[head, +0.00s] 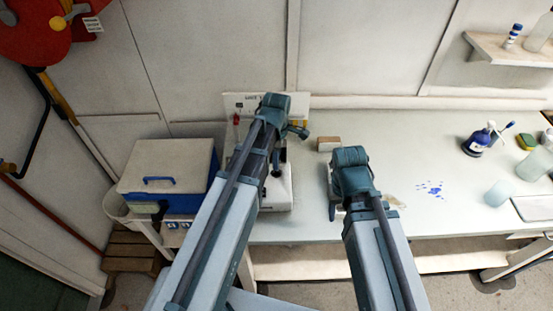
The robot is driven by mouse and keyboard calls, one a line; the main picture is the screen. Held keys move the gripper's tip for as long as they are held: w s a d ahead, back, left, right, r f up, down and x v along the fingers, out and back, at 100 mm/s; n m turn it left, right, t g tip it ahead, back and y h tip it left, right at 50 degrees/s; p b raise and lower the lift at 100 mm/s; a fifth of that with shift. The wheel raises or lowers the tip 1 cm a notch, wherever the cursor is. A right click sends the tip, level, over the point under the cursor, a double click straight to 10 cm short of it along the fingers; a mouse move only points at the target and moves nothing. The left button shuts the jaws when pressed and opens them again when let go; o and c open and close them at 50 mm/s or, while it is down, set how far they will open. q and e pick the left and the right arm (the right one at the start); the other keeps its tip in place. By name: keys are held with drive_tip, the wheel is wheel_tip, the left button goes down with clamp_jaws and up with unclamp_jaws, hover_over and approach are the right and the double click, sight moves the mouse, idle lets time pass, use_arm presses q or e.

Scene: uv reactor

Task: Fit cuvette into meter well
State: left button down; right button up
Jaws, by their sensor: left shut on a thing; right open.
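A white bench device (281,192), which looks like the meter, stands on the bench, mostly behind my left arm. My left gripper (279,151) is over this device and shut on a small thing. That thing is hidden by the wrist; I take it to be the cuvette, but cannot make out its shape. The well is also hidden, so I cannot tell whether the two touch. My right gripper (334,203) is open, low over the front of the bench, right of the device, its fingers mostly hidden by its wrist.
A labelled board (240,103) stands behind the device, and a small brown box (328,144) lies to its right. A blue and white cooler (165,170) is at left. The bench's back middle is clear.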

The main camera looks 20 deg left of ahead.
use_arm(q)
drive_tip(key=shift+f+b, duration=2.15)
drive_tip(key=shift+f, duration=0.05)
drive_tip(key=c, duration=0.5)
unclamp_jaws()
drive_tip(key=shift+c, duration=0.2)
wheel_tip(320, 180, up, 14)
drive_tip(key=p, duration=1.4)
drive_tip(key=shift+f, duration=0.1)
